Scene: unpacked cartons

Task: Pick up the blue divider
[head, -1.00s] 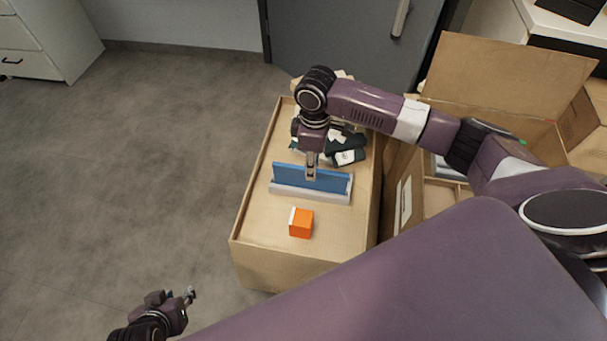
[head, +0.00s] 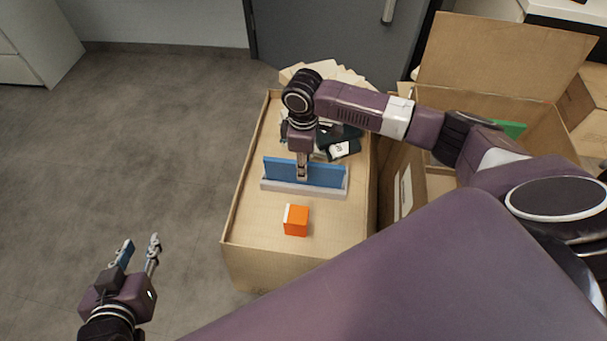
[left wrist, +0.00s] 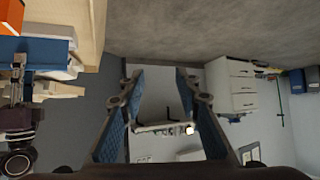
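The blue divider (head: 320,174) stands upright in a pale grey holder (head: 325,192) on the carton top in the head view. My right gripper (head: 302,174) is at the divider's upper edge, with its fingers over its middle; whether they are closed on it is hard to see. The divider also shows at the upper left of the left wrist view (left wrist: 35,48). My left gripper (head: 140,248) is off to the left of the carton over the floor, open and empty; its two blue-padded fingers are apart in the left wrist view (left wrist: 158,95).
An orange block (head: 296,221) sits in front of the holder. Dark packages with white labels (head: 343,149) lie behind the divider. An open carton (head: 500,60) stands to the right. The floor (head: 150,150) left of the carton is clear.

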